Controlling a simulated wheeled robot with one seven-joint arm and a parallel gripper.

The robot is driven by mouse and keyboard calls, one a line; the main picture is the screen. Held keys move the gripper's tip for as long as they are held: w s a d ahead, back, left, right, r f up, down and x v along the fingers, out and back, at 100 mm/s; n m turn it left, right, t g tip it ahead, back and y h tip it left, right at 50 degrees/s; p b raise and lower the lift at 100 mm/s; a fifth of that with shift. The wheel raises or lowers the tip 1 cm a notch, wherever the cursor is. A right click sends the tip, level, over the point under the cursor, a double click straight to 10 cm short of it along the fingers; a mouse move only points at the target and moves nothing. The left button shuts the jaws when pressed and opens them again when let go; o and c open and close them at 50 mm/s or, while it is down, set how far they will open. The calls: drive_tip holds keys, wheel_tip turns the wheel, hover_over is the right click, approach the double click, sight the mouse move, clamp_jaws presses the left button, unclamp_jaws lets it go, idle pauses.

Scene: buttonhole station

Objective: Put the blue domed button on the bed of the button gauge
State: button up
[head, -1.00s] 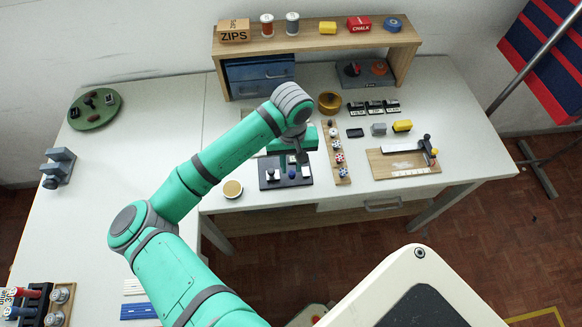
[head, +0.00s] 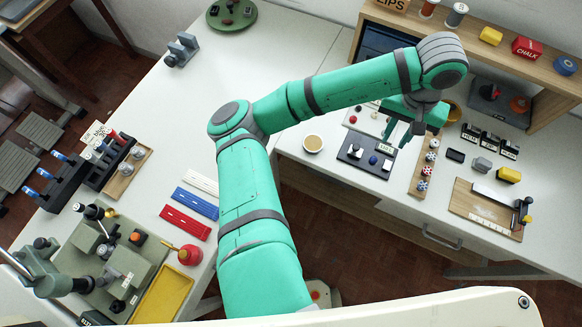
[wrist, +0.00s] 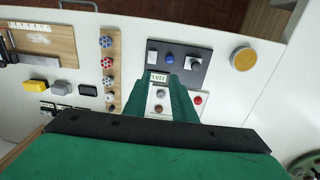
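My gripper (head: 398,132) hangs above the plate's back edge. In the wrist view its two green fingers (wrist: 161,82) are apart with nothing held between them. A grey button (wrist: 160,94) shows through the gap, on a white tray behind.
The white tray (wrist: 186,98) also holds red and brown buttons. A wooden strip (head: 417,178) with several patterned buttons lies right of the gauge, a round tan-topped dish (head: 313,143) left. A wooden shelf (head: 478,47) stands behind. Bare white tabletop lies left of the dish.

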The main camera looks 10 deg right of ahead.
drive_tip(key=s+d+r+n+t+h, duration=0.1)
drive_tip(key=d+r+h, duration=0.1)
drive_tip(key=d+h, duration=0.55)
drive_tip(key=s+d+r+n+t+h, duration=0.1)
drive_tip(key=d+r+n+h, duration=0.1)
drive_tip(key=d+h, duration=0.5)
drive_tip(key=w+a+f+n+t+y, duration=0.2)
drive_tip(key=w+a+f+n+t, duration=0.3)
drive_tip(key=a+t, duration=0.35)
drive_tip(key=s+a+f+n+t+y, duration=0.1)
drive_tip(key=a+f+y, duration=0.1)
drive_tip(key=a, duration=0.2)
drive_tip(key=s+a+f+n+t+y, duration=0.1)
drive_tip(key=a+f+t+y, duration=0.1)
drive_tip(key=a, duration=0.3)
drive_tip(key=s+a+f+n+t+y, duration=0.1)
drive_tip(key=s+a+f+n+y, duration=0.1)
drive_tip(key=a+f, duration=0.1)
drive_tip(key=shift+a+f, duration=0.25)
drive_tip(key=shift+a, duration=0.4)
drive_tip(key=s+a+f+m+t+y, duration=0.1)
drive_tip(key=s+a+m+y, duration=0.4)
drive_tip(key=s+a, duration=1.5)
drive_tip(key=shift+s+a+m+y, duration=0.3)
drive_tip(key=shift+a+y, duration=0.7)
drive_tip(key=shift+y, duration=0.15)
